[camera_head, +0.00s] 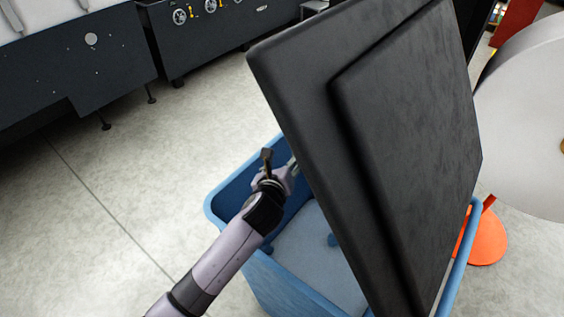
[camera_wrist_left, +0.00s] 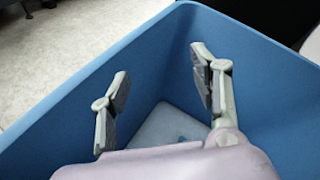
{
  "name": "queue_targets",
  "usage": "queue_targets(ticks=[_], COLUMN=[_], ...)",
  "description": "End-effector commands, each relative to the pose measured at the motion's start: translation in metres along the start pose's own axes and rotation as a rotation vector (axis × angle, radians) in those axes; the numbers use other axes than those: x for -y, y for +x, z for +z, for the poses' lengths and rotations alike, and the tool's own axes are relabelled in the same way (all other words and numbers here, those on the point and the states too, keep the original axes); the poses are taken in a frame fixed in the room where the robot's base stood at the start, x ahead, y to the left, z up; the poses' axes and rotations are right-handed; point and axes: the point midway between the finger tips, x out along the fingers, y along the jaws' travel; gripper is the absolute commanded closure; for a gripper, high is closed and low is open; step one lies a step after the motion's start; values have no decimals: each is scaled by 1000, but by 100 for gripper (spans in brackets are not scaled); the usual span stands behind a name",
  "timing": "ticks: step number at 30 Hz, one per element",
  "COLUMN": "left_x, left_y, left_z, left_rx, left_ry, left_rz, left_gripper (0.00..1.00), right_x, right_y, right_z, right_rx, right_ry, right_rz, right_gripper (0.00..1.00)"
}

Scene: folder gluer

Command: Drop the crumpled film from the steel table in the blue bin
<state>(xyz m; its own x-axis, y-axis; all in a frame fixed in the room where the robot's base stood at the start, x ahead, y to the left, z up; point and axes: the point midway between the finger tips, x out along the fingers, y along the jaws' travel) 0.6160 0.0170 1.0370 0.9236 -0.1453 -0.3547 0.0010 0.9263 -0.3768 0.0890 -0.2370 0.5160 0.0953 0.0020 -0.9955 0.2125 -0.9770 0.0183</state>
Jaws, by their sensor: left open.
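The blue bin (camera_head: 220,208) stands open on the floor, partly hidden by a large dark panel. My left gripper (camera_head: 279,163) is over the bin's open top, near its far side. In the left wrist view the gripper (camera_wrist_left: 160,75) has its two fingers spread wide with nothing between them, and the bin's blue wall (camera_wrist_left: 270,85) lies beyond. Inside the bin, a paler floor with a small darker blue patch shows; I cannot tell what that patch is. I cannot make out the crumpled film or the steel table. My right gripper is not in view.
The large dark panel (camera_head: 410,130) covers much of the head view's right half. A dark machine (camera_head: 70,60) stands at the back left. A big pale roll (camera_head: 530,110) and an orange foot-like piece (camera_head: 488,240) are at right. The pale floor (camera_head: 110,170) at left is clear.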

Motion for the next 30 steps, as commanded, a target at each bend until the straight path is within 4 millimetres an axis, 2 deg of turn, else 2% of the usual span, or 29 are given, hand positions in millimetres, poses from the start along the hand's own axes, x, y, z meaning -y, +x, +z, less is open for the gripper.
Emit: queue_targets(ticks=[8,11,24,30], left_x=[0,-1,0,0], left_y=[-7,-20,-103,-119], left_z=[0,0,0,0], left_rx=[0,1,0,0], left_ry=[1,1,1,0], left_rz=[0,0,-1,-1], left_gripper=[43,43,43,43], right_x=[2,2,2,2], right_y=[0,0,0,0], right_z=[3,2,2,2], right_rx=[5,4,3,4], right_ry=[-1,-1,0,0], right_rz=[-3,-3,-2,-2], right_gripper=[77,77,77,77])
